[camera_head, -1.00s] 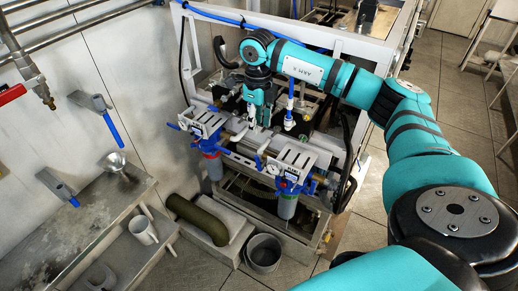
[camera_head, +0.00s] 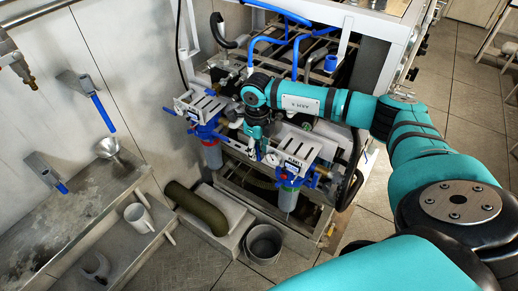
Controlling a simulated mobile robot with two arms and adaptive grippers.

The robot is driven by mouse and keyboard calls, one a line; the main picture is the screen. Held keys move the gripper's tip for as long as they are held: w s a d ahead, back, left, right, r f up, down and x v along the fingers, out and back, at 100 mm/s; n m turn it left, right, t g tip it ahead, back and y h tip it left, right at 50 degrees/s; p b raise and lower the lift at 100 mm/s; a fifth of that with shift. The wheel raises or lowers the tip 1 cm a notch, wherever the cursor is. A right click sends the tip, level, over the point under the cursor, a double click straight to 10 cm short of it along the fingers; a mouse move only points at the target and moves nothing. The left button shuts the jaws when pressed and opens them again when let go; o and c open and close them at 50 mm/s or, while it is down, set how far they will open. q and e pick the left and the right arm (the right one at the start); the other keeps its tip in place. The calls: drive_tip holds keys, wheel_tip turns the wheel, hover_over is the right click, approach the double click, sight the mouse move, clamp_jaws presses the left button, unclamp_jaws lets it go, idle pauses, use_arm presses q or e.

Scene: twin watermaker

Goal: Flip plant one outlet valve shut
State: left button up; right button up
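Two blue-topped filter housings hang on the front of the white-framed watermaker, a left one (camera_head: 211,153) and a right one (camera_head: 288,197). Each has blue fittings and a grey slotted bracket above it. A small blue handle (camera_head: 169,111) sticks out left of the left housing. I cannot tell which valve is plant one's outlet valve or how it is set. My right gripper (camera_head: 256,155) points down between the two housings, in front of the grey rail. Its fingers are small and partly lost against the machine, so open or shut is unclear. My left gripper is out of view.
Blue hoses (camera_head: 296,55) loop over the machine behind my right arm. A grey bucket (camera_head: 263,244) and an olive elbow pipe (camera_head: 196,206) stand below. Floor is free at right.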

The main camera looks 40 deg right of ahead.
drive_tip(key=shift+a, duration=0.1)
drive_tip(key=shift+c, duration=0.6)
clamp_jaws()
drive_tip(key=t+b, duration=0.1)
drive_tip(key=b, duration=0.1)
drive_tip(key=s+b, duration=0.1)
drive_tip(key=b, duration=0.1)
drive_tip(key=shift+d+f+t+y, duration=0.3)
drive_tip(key=shift+f+t+y, duration=0.05)
drive_tip(key=shift+t+y, duration=0.05)
drive_tip(key=shift+r+t+b, duration=0.3)
drive_tip(key=shift+b, duration=0.25)
drive_tip(key=shift+a+r, duration=0.1)
drive_tip(key=shift+r, duration=0.05)
drive_tip(key=shift+o, duration=0.6)
unclamp_jaws()
